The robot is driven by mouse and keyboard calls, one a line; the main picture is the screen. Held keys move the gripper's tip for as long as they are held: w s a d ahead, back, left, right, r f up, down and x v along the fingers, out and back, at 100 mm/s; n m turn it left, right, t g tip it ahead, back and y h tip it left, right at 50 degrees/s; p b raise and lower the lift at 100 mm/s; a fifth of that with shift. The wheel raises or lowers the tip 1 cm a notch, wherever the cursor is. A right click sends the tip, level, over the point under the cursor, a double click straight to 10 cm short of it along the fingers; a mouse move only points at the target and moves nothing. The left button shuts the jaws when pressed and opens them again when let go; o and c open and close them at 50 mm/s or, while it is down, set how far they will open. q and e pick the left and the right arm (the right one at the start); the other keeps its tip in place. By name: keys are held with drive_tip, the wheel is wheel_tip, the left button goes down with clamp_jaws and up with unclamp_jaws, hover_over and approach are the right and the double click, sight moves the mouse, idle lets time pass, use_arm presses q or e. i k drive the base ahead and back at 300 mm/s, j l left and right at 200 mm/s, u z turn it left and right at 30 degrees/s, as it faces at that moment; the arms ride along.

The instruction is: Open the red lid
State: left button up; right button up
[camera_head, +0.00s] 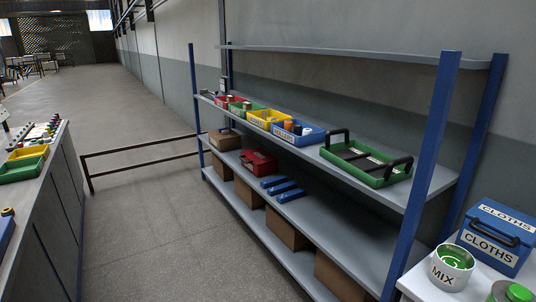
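A red case (259,162) sits on the middle shelf of the blue-posted rack. It is small in view, and I cannot tell where its lid meets its body or whether it is open. No separate red lid can be made out. A small red bin (221,101) stands at the far end of the upper shelf. Neither of my grippers is in view.
The rack's upper shelf (318,166) holds green, yellow and blue bins and a green tray (366,162) with black handles. Blue bars (283,189) lie beside the red case. At right are a CLOTHS box (488,252) and MIX cup (449,272). Floor (150,225) is clear.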

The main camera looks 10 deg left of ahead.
sight(259, 156)
drive_tip(key=i+j+u, duration=0.35)
drive_tip(key=i, duration=0.35)
drive_tip(key=i+u, duration=0.4)
drive_tip(key=i, duration=0.35)
drive_tip(key=i+l+u, duration=0.2)
drive_tip(key=i+u, duration=0.15)
drive_tip(key=i, duration=0.35)
drive_tip(key=i+j+z, duration=0.15)
drive_tip(key=i+z, duration=0.3)
drive_tip(key=i, duration=0.25)
drive_tip(key=i+j+z, duration=0.45)
drive_tip(key=i, duration=0.25)
drive_tip(key=i+j+z, duration=0.45)
drive_tip(key=i+j, duration=0.15)
